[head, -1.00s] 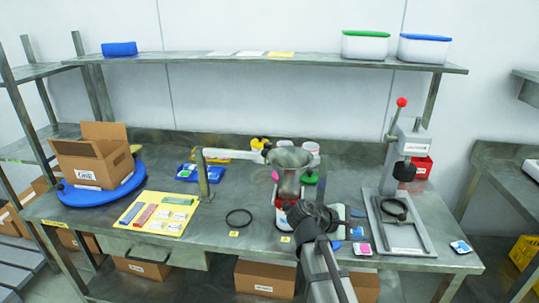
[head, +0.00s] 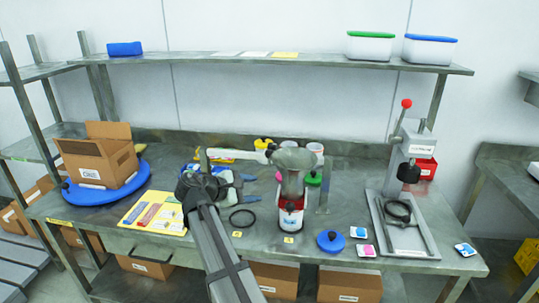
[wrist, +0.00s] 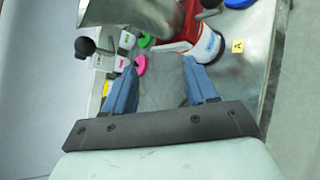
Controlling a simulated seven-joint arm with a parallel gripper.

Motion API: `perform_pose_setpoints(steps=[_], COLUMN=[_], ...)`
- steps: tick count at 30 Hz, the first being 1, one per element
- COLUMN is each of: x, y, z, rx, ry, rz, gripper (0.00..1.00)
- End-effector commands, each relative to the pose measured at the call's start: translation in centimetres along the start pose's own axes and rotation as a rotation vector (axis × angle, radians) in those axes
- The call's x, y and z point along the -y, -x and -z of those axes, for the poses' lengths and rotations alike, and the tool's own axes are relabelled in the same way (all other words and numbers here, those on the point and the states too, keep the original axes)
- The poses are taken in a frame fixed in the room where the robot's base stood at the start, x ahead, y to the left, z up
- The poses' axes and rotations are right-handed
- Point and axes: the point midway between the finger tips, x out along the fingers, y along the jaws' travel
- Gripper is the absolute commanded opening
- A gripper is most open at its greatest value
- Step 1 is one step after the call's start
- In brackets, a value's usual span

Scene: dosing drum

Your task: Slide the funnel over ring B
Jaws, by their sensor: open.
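The wrist view shows a label A (wrist: 237,46) beside the jar (wrist: 207,45), so the bare ring appears to be ring B. My gripper (wrist: 160,65) is open and empty, left of the funnel. In the wrist view the funnel (wrist: 130,14) is cut off at the top.
A post (head: 324,190) stands right of the funnel. A blue lid (head: 330,241) and small packets lie right of the jar. A press (head: 405,205) stands further right. A yellow sheet (head: 155,212) with packets lies left. A black ball knob (wrist: 85,46) shows near the funnel in the wrist view.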

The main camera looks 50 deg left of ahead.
Motion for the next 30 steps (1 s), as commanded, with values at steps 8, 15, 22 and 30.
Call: perform_pose_setpoints(steps=[8, 15, 22, 30], x=[-7.2, -8.7, -9.4, -10.4], y=[3.7, 3.6, 0.3, -4.3], z=[-1.1, -1.6, -1.8, -2.3], rx=[0.056, 0.066, 0.067, 0.067], ry=[-0.182, -0.223, -0.222, -0.222], rz=[-0.184, -0.226, -0.223, -0.223], gripper=[0.57, 0.57, 0.57, 0.57])
